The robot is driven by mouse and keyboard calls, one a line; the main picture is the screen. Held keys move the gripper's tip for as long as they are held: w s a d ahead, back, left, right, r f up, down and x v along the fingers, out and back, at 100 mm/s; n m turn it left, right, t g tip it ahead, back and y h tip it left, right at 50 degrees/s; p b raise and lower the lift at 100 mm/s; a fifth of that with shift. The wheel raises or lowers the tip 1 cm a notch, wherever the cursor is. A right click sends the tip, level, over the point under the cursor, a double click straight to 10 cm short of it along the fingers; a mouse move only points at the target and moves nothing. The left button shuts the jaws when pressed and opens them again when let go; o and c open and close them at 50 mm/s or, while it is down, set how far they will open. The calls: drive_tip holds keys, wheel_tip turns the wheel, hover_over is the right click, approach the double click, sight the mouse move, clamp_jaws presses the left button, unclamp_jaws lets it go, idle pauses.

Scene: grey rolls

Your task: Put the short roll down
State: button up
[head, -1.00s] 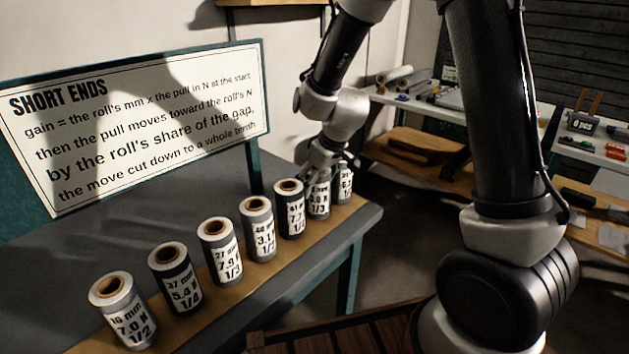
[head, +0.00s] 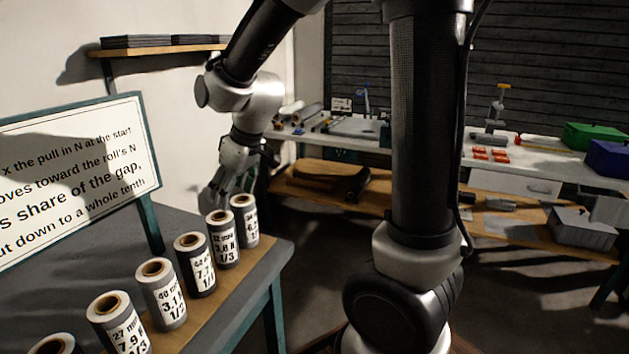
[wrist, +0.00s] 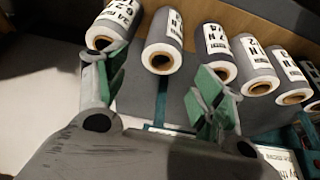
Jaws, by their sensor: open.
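Several grey rolls with white labels and brown cores stand upright in a row on the wooden strip of the grey table. The roll second from the far end (head: 224,246), its label seeming to read 22 mm and 1/3, stands between the far end roll (head: 246,228) and a darker roll (head: 197,272). I cannot tell by size which roll is the short one. My gripper (head: 232,188) is open and empty, just behind and above the far end of the row. In the wrist view its fingers (wrist: 158,85) are spread, with a roll (wrist: 165,27) beyond the gap, apart from them.
The sign board (head: 75,180) stands on the table behind the row, its post (head: 150,225) left of my gripper. A wall shelf (head: 160,48) is above. A workbench (head: 480,150) with tools, a green box (head: 597,137) and a blue box (head: 610,158) stands across the floor.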

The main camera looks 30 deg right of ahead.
drive_tip(key=s+d+r+m+h, duration=0.1)
drive_tip(key=s+d+r+m, duration=0.2)
drive_tip(key=s+d, duration=0.5)
drive_tip(key=s+d+r+m+h, duration=0.1)
drive_tip(key=s+d+r+m, duration=0.2)
drive_tip(key=s, duration=1.1)
drive_tip(key=d+r, duration=0.2)
drive_tip(key=d, duration=0.3)
drive_tip(key=shift+s+r+t, duration=0.2)
drive_tip(key=shift+s+t, duration=0.05)
drive_tip(key=shift+t, duration=0.05)
